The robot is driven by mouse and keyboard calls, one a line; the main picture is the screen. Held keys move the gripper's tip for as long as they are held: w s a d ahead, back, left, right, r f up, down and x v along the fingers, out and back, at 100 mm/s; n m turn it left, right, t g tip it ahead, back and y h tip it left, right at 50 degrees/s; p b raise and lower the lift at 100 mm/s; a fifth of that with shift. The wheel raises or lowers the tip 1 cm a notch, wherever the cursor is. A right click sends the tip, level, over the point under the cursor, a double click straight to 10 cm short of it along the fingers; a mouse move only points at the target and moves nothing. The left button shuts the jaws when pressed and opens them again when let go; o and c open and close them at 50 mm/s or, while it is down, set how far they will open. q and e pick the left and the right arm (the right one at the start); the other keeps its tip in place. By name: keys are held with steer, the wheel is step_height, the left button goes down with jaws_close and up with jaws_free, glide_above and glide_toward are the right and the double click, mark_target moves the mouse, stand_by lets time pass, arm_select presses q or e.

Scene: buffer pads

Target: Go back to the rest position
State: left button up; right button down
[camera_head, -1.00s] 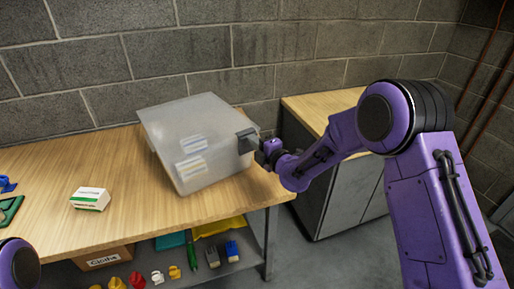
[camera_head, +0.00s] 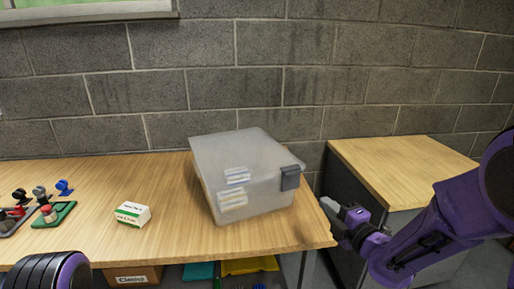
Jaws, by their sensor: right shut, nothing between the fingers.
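My right gripper (camera_head: 331,209) is shut and empty. It hangs just off the right end of the wooden table (camera_head: 160,240), apart from the clear plastic bin. My right arm comes in from the right edge. Part of my left arm shows at the bottom left, but its gripper is out of view.
The lidded translucent bin (camera_head: 215,160) with a grey latch (camera_head: 290,177) stands on the table, white-labelled packs inside. A white and green box (camera_head: 132,213) lies to its left. Small trays with stamp-like items (camera_head: 55,213) are at far left. A wooden-topped cabinet (camera_head: 400,165) stands right.

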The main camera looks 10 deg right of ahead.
steer(key=s+d+f+m+g+h, duration=0.25)
steer(key=s+f+m+h, duration=0.2)
steer(key=f+m, duration=0.65)
steer(key=s+d+f+m+g+h, duration=0.25)
steer(key=s+f+m, duration=0.25)
steer(key=f+m, duration=0.6)
steer(key=s+f+m+g, duration=0.1)
steer(key=s+f+g, duration=0.2)
steer(key=s+f, duration=0.2)
steer(key=s+f+m+g, duration=0.2)
steer(key=s+f, duration=0.3)
steer(key=s, duration=0.6)
steer(key=s+a+f+m+g+h, duration=0.1)
steer(key=s+f+g, duration=0.2)
steer(key=s+f, duration=0.2)
steer(key=s, duration=0.3)
steer(key=shift+s+f+m+g, duration=0.15)
steer(key=shift+s+m+g, duration=0.2)
steer(key=shift+m+g, duration=0.05)
